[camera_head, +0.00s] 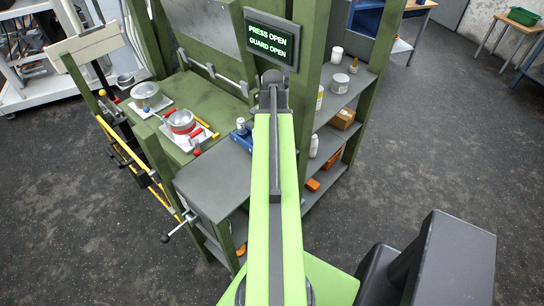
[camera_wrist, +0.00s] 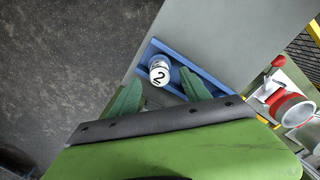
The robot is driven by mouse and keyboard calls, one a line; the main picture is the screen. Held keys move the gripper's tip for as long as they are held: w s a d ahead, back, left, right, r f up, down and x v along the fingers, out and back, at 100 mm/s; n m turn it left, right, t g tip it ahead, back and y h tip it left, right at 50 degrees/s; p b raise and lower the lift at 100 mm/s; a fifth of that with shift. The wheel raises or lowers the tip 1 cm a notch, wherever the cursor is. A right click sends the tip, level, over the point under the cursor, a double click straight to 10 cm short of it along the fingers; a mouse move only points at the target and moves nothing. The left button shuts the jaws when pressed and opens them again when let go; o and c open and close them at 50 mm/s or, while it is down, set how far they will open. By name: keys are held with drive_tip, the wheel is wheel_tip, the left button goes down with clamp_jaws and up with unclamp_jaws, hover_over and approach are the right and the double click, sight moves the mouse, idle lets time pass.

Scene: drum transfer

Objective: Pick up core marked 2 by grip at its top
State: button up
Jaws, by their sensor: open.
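The core marked 2 (camera_wrist: 159,72) is a white cylinder with a black 2 on its face. It stands in a blue holder (camera_wrist: 205,84) on a grey surface. In the head view the small white core (camera_head: 240,122) and the blue holder (camera_head: 240,141) show just left of my arm. My gripper (camera_wrist: 160,79) has two green fingers spread apart, one on each side of the core in the wrist picture. I cannot tell how far the fingertips are above it. In the head view my gripper is not clearly visible.
A red-and-silver drum (camera_head: 182,122) on a white plate and a silver pan (camera_head: 146,91) stand on the green press bed. The press display (camera_head: 271,40) reads "PRESS OPEN, GUARD OPEN". Shelves with bottles and boxes (camera_head: 342,118) stand right of my arm. A yellow guard rail (camera_head: 128,155) runs at left.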

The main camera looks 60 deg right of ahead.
wheel_tip(320, 180, down, 6)
drive_tip(key=b, duration=0.5)
drive_tip(key=shift+d, duration=0.1)
drive_tip(key=shift+r, duration=0.25)
clamp_jaws()
